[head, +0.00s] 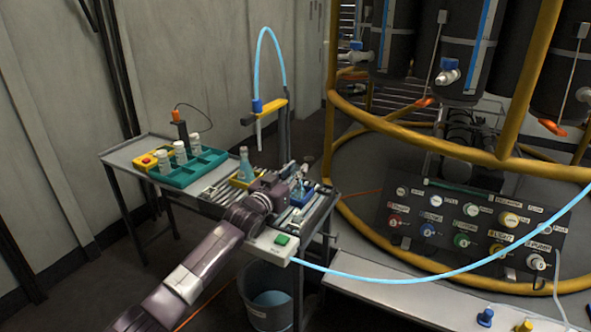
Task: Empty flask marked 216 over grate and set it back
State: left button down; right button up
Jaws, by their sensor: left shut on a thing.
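My left gripper (291,174) reaches over the right part of the grey cart from the front. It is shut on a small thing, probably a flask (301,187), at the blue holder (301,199). The gripper hides much of it, and I cannot tell whether it sits in the holder or is lifted. Another pale teal flask (245,164) stands upright in a yellow holder (240,182) left of the gripper. No number is readable on either. A slotted metal grate (221,191) seems to lie on the cart top, partly hidden by my arm. My right gripper is out of view.
A teal tray (193,171) with several white bottles stands at the cart's left. A yellow stand (266,112) with a blue hose rises behind the gripper. A bucket (268,299) stands below. A control panel (470,225) and yellow rails are at right.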

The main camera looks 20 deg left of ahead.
pick_arm(q)
jog(key=shift+f, duration=0.15)
jog(key=c, duration=1.1)
grip_release()
jog(key=shift+f, duration=0.2)
